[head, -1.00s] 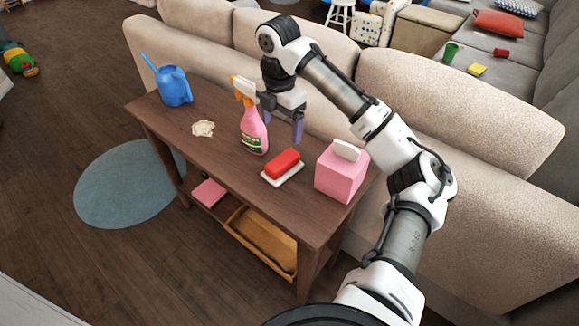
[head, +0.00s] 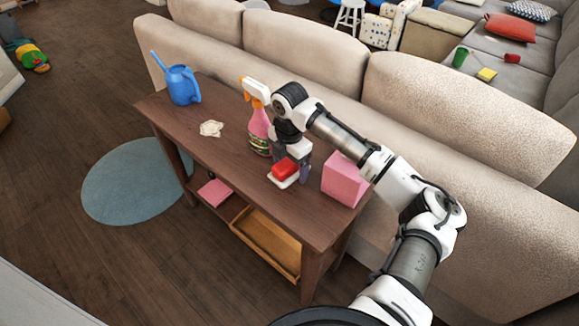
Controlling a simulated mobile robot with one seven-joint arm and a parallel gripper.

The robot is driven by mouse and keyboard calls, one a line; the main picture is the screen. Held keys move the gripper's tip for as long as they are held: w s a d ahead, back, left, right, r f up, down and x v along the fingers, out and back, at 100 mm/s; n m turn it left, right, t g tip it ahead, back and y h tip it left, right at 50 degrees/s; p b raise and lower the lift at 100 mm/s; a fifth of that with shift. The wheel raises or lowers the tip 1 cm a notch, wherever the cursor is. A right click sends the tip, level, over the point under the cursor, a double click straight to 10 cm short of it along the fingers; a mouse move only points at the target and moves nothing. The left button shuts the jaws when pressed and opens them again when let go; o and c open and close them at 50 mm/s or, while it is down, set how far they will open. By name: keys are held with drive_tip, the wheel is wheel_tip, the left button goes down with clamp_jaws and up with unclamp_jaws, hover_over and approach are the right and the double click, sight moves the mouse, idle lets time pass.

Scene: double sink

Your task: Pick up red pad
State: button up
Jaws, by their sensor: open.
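The red pad (head: 286,168) is a small red block lying on a white dish (head: 284,182) on the wooden table. My gripper (head: 291,160) is open and points down, low over the table at the pad. One finger shows just right of the pad; the other is mostly hidden behind the pad and the wrist. I cannot tell whether the fingers touch the pad.
A pink spray bottle (head: 259,132) stands close to the left of my gripper, and a pink tissue box (head: 344,182) stands to the right. A blue watering can (head: 183,88) and a crumpled cloth (head: 211,128) are farther left. A pink pad (head: 214,192) and a wooden tray (head: 266,240) are on the lower shelf.

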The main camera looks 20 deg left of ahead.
sight(289, 162)
drive_tip(key=shift+f, duration=0.1)
drive_tip(key=shift+c, duration=0.4)
drive_tip(key=c, duration=1)
wheel_tip(289, 162, up, 20)
drive_tip(key=o, duration=0.3)
drive_tip(key=shift+c, duration=1)
drive_tip(key=shift+s, duration=0.15)
